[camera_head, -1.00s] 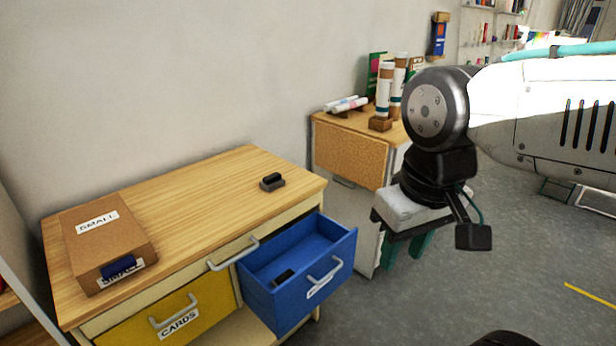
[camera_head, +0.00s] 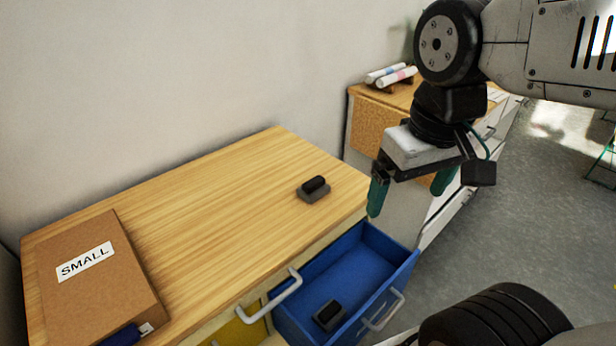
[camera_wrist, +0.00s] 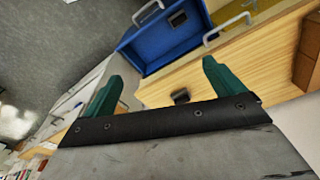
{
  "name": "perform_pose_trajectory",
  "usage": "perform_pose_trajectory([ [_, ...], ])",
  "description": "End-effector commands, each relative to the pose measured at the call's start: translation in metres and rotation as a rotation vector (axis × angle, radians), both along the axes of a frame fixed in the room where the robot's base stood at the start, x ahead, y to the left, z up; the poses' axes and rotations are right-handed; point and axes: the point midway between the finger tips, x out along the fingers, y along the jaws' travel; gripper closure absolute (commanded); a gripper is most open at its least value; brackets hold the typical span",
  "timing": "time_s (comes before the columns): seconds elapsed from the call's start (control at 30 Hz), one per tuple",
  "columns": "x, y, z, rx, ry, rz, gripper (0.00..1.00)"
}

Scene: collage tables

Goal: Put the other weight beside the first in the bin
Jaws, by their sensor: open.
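One dark weight (camera_head: 314,188), a grey block with a black grip on top, sits on the wooden tabletop near its right end. Another weight (camera_head: 329,315) lies inside the open blue bin (camera_head: 392,285), toward its front left. My gripper (camera_head: 412,196) is open and empty, above and to the right of the tabletop weight and apart from it. In the wrist view, the tabletop weight (camera_wrist: 181,96) shows between the two green fingers (camera_wrist: 164,82). The blue bin (camera_wrist: 142,62) and the weight in it (camera_wrist: 177,20) show beyond.
A brown box marked SMALL (camera_head: 95,275) lies at the table's left. The yellow drawer (camera_head: 240,330) is mostly out of frame. A second cabinet (camera_head: 375,125) with white rolls (camera_head: 390,74) stands behind my gripper. The middle of the wooden tabletop (camera_head: 210,210) is clear.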

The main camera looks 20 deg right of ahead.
Motion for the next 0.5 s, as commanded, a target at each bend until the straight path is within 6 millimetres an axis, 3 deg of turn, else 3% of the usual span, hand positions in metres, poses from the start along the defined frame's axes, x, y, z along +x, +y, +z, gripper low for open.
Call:
perform_pose_trajectory([
  [0.27, 0.105, 0.007, -0.012, -0.008, 0.051, 0.130, 0.06],
  [0.5, 0.205, 0.017, -0.059, -0.014, 0.085, 0.260, 0.06],
])
